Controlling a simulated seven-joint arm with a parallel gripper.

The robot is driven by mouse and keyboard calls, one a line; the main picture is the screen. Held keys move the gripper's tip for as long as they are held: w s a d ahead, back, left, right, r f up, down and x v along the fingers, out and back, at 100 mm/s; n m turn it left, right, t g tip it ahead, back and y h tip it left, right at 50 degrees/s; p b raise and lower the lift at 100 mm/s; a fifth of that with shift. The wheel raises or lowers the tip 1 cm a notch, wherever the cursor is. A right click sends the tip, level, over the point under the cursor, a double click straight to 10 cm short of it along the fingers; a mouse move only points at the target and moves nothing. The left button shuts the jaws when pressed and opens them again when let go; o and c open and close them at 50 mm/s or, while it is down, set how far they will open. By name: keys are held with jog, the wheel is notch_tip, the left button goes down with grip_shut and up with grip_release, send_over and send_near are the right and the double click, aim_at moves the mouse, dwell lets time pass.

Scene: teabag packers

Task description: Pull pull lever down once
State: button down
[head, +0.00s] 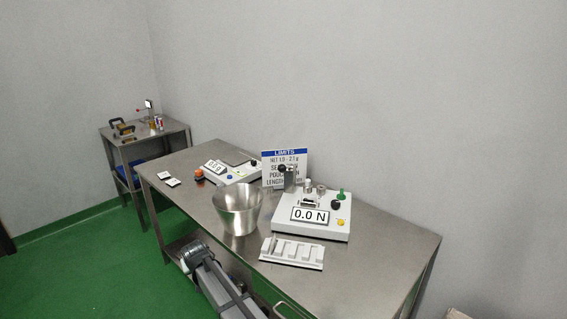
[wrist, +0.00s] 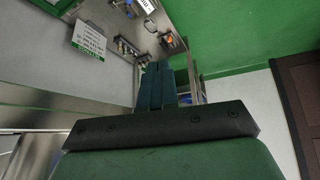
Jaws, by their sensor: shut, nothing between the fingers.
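The force tester (head: 300,228) is a white box with a "0.0 N" display, standing on the steel table in the head view. A black ball-ended lever (head: 282,169) shows at its back left beside a grey block. A black knob (head: 336,204), a green knob (head: 341,194) and a yellow button (head: 341,223) are on its right side. I cannot tell for certain which part is the pull lever. My gripper (wrist: 155,70) is shut and empty in the wrist view, its dark fingers side by side. It touches none of the tester's controls.
A steel bucket (head: 237,212) stands left of the tester. A white slotted tray (head: 291,252) lies in front of it. A scale (head: 232,172) and a limits sign (head: 285,172) stand behind. The steel table's (head: 385,255) right end is clear.

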jog(key=w+a+r+t, duration=0.1)
jog(key=w+a+r, duration=0.15)
jog(key=r, duration=0.45)
jog(key=w+a+r, duration=0.2)
jog(key=w+r, duration=0.2)
jog(key=r, duration=0.3)
notch_tip(320, 180, up, 32)
jog(key=r+m+g+h, duration=0.1)
jog(key=m+g+h, duration=0.1)
jog(key=m+g, duration=0.45)
send_over(285, 167)
jog(key=m+t, duration=0.2)
jog(key=shift+s+d+f+g, duration=0.25)
jog(key=shift+d, duration=0.05)
jog(key=shift+f, duration=0.1)
jog(key=f, duration=0.4)
jog(key=w+f, duration=0.1)
jog(key=f, duration=0.6)
jog(key=shift+w+a+f, duration=0.25)
jog(key=shift+a+f, duration=0.1)
jog(key=shift+s+a+f, duration=0.1)
jog(key=shift+a+f, duration=0.1)
jog(key=shift+f, duration=0.65)
